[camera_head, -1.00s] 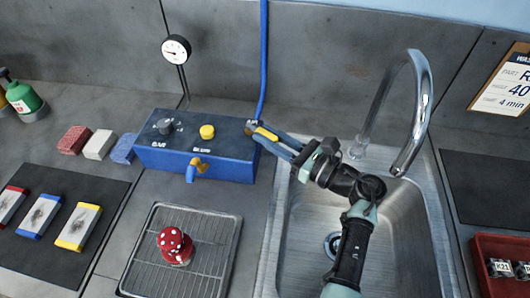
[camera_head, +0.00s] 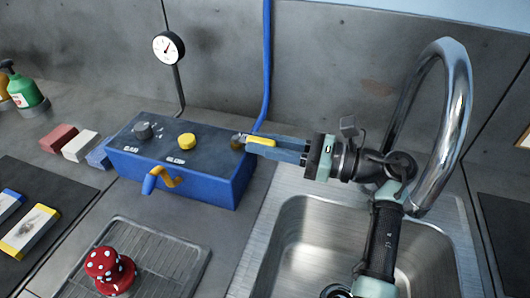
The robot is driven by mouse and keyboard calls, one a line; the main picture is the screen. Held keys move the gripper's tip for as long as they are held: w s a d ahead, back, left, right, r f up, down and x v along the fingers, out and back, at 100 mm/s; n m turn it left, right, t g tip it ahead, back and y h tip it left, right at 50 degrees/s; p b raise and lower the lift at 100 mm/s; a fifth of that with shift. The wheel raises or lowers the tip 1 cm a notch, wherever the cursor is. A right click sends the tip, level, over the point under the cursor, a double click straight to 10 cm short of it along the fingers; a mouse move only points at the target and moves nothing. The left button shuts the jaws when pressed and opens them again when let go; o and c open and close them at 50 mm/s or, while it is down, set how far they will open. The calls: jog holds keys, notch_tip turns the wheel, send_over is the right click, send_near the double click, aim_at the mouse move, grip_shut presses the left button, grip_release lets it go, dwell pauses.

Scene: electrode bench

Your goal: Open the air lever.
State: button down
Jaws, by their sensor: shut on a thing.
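The air lever is a yellow handle (camera_head: 261,141) on a brass-coloured pivot at the right end of the top of a blue box (camera_head: 205,190). It points right from the pivot, lying nearly level in the picture. My gripper (camera_head: 257,145) reaches in from the right and is shut on the lever, its blue-grey fingers along the handle. The fingers hide part of the lever. A blue hose (camera_head: 266,70) rises behind this end of the box. A round gauge (camera_head: 169,48) hangs on the wall; its needle points up and right, but its figures are too small to read.
The box also has a dark knob (camera_head: 143,130), a yellow knob (camera_head: 187,141) and an orange front spout (camera_head: 165,177). A curved faucet (camera_head: 455,120) stands close to my arm, over a steel sink (camera_head: 300,235). A red spotted object (camera_head: 108,270) sits on a wire rack (camera_head: 165,262).

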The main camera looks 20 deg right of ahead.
jog(key=shift+w+r, duration=0.1)
jog(key=shift+r, duration=0.1)
jog(key=c, duration=0.8)
grip_release()
jog(key=shift+a, duration=0.1)
jog(key=shift+o, duration=0.2)
jog(key=shift+f, duration=0.15)
jog(key=shift+d, duration=0.25)
jog(key=b+v, duration=0.1)
jog(key=v, duration=0.6)
jog(key=shift+s, duration=0.2)
